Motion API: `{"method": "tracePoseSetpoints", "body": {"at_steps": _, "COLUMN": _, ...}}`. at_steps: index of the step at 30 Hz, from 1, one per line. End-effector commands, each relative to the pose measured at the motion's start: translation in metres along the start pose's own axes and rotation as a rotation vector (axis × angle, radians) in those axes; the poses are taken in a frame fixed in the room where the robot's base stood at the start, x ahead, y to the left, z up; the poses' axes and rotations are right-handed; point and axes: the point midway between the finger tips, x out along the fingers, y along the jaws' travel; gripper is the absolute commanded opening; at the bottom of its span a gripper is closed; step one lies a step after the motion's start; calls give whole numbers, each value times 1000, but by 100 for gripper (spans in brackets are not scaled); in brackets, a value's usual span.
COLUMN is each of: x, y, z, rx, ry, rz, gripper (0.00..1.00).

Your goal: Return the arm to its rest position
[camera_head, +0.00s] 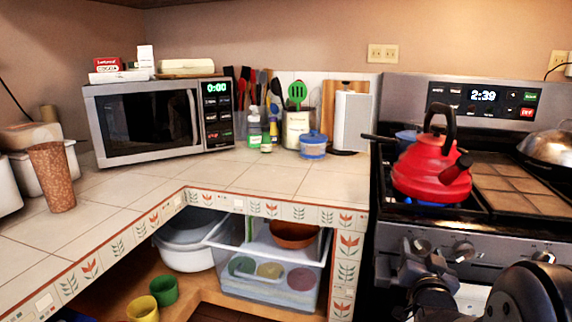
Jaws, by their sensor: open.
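My arm is at the bottom right, in front of the stove. Its dark links are partly cut off by the lower edge of the picture. My gripper (416,268) is low beside the left stove knob, in front of the stove's front panel. It is open, and nothing shows between its fingers. I cannot tell whether it touches the stove.
The stove (400,237) carries a red kettle (428,168) and a metal wok (548,147). A tiled counter (250,175) with a microwave (145,118) is to the left. Below it are a plastic drawer bin (270,295) and two cups (143,308). The counter middle is clear.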

Motion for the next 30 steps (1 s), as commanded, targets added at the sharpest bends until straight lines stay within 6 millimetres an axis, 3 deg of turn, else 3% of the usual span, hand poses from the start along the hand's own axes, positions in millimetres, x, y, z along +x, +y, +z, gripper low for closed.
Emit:
{"method": "tracePoseSetpoints", "body": {"at_steps": 9, "x": -62, "y": 0, "z": -1, "rx": -9, "ry": 2, "rz": 0, "gripper": 63}}
{"method": "tracePoseSetpoints", "body": {"at_steps": 15, "x": -90, "y": 0, "z": -1, "rx": -10, "ry": 1, "rz": 0, "gripper": 63}}
{"method": "tracePoseSetpoints", "body": {"at_steps": 21, "x": -104, "y": 0, "z": 0, "rx": -10, "ry": 0, "rz": 0, "gripper": 63}}
{"method": "tracePoseSetpoints", "body": {"at_steps": 30, "x": -106, "y": 0, "z": 0, "rx": -11, "ry": 1, "rz": -1, "gripper": 63}}
